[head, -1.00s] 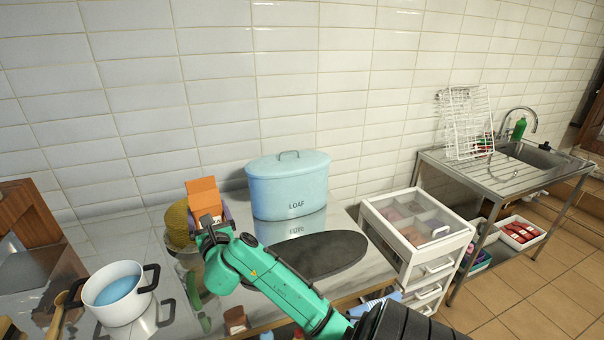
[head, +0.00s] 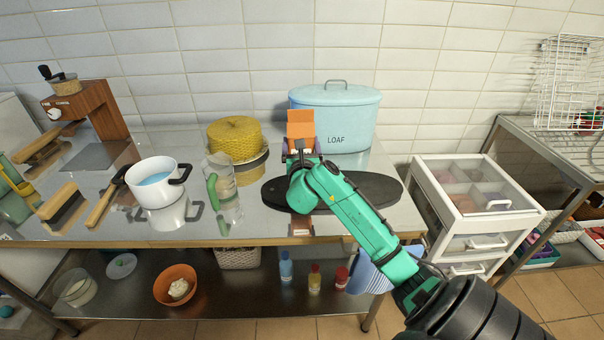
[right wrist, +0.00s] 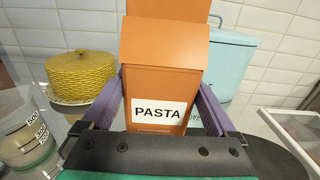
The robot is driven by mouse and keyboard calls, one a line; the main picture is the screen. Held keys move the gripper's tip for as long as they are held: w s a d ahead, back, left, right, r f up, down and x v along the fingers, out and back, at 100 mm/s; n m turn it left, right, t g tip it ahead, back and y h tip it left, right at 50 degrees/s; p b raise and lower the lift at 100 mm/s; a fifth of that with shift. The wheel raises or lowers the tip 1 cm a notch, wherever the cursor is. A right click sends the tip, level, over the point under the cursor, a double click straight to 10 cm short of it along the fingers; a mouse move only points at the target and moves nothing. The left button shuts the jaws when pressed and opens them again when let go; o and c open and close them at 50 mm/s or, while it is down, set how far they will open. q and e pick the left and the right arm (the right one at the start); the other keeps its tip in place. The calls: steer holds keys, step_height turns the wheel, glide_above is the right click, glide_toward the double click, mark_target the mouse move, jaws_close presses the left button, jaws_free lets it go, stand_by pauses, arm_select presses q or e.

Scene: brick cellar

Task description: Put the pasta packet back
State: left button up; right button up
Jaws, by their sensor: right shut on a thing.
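The orange pasta packet (head: 301,126) is upright with its top flap raised. It also shows in the right wrist view (right wrist: 158,85), its white label reading PASTA. My right gripper (head: 300,152) is shut on it, with one purple finger at each side of the packet in the right wrist view (right wrist: 158,108). The packet is in front of the pale blue LOAF bin (head: 352,118) and over or near the dark oval board (head: 375,188). I cannot tell whether its base touches anything. My left gripper is not in view.
A yellow woven dome (head: 234,138), a jug (head: 224,190) and a white pot (head: 153,180) stand left of the packet on the shiny counter. A white drawer unit (head: 470,210) is at the right. A lower shelf (head: 220,295) holds a bowl and bottles.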

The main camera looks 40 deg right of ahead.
step_height(320, 180, down, 9)
steer(key=shift+r+b, duration=0.1)
steer(key=shift+b, duration=0.5)
steer(key=shift+s+f, duration=0.1)
steer(key=shift+f, duration=0.1)
steer(key=o, duration=1.1)
steer(key=shift+o, duration=0.2)
steer(key=shift+r, duration=0.25)
steer(key=b+v, duration=0.1)
steer(key=v, duration=1.1)
steer(key=shift+a, duration=0.1)
